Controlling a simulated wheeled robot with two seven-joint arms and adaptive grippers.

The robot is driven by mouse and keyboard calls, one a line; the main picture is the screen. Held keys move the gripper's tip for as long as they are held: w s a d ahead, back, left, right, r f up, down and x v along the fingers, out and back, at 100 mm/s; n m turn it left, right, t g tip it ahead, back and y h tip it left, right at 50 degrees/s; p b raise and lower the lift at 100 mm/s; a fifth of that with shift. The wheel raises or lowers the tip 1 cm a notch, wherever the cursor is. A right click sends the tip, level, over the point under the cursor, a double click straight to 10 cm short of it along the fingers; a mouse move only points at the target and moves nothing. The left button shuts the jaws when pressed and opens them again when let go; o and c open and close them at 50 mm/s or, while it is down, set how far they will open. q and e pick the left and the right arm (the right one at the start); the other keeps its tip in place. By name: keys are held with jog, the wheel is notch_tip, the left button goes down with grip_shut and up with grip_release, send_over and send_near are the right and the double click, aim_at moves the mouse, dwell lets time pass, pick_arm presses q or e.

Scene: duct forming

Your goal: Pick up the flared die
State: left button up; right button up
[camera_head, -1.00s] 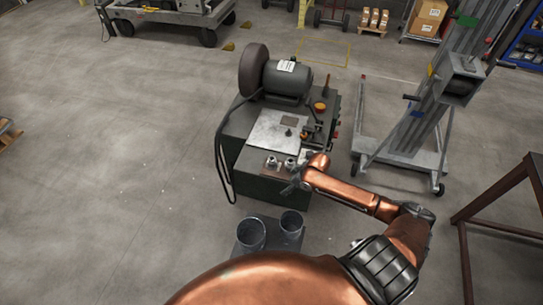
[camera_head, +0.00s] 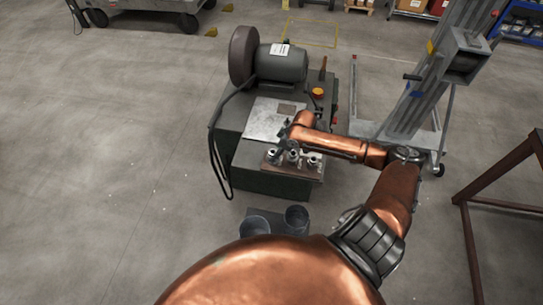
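Three small metal dies stand in a row on a brown board (camera_head: 300,173) at the machine's front edge: a left one (camera_head: 272,156), a middle one (camera_head: 293,156) and a right one (camera_head: 313,161). They are too small to tell which is the flared die. My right gripper (camera_head: 284,143) is just behind and above the left and middle dies. It is small and dark, so its fingers and any contact are unclear. My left gripper is out of view.
The machine has a grey motor (camera_head: 283,63), a dark wheel (camera_head: 244,55) and a flat metal plate (camera_head: 268,120). A lift mast (camera_head: 425,85) and a brown steel frame (camera_head: 500,178) stand at right.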

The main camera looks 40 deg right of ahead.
jog(key=x, duration=0.4)
jog(key=shift+w+d+r, duration=0.15)
jog(key=shift+w, duration=0.2)
jog(key=shift+f, duration=0.2)
jog(key=c, duration=0.8)
grip_shut()
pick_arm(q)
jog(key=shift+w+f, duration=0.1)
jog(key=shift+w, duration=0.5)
pick_arm(e)
jog(key=shift+w, duration=0.1)
